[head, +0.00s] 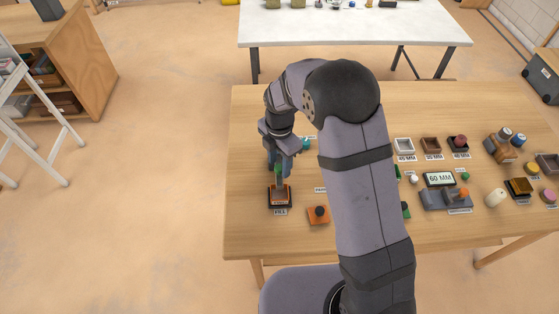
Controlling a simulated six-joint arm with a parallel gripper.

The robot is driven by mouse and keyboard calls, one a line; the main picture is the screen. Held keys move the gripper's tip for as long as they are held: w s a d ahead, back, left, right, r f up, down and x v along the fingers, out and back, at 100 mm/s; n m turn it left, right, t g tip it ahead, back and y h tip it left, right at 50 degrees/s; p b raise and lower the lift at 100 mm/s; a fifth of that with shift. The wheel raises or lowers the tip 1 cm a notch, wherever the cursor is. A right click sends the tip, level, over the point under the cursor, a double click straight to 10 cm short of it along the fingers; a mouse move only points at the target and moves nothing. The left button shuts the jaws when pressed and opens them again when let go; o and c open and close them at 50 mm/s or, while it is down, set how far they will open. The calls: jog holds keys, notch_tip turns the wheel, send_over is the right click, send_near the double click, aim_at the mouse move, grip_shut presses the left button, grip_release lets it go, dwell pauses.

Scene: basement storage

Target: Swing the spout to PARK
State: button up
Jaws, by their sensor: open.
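My gripper (279,164) is over the left part of the wooden table, pointing down, with its jaws open. A small green part (278,177) shows just below the fingertips; I cannot tell whether they touch it. Below it sits an orange and dark box (280,196) with a label (280,212) that seems to read FILL. A second label (320,190), partly hidden by my arm, may read PARK. I cannot clearly make out the spout; it may be by the fingers, partly hidden. A teal piece (305,143) shows beside my gripper.
An orange block with a dark knob (319,214) stands right of the box. My arm covers the table's middle. The table's left front (250,235) is clear.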

jog(key=shift+f, duration=0.1)
grip_shut()
jog(key=shift+d, duration=0.15)
jog(key=w+d+n, duration=0.3)
jog(key=d+n, duration=0.3)
jog(key=n, duration=0.3)
jog(key=shift+d, duration=0.35)
jog(key=shift+w, duration=0.1)
dwell(0.3)
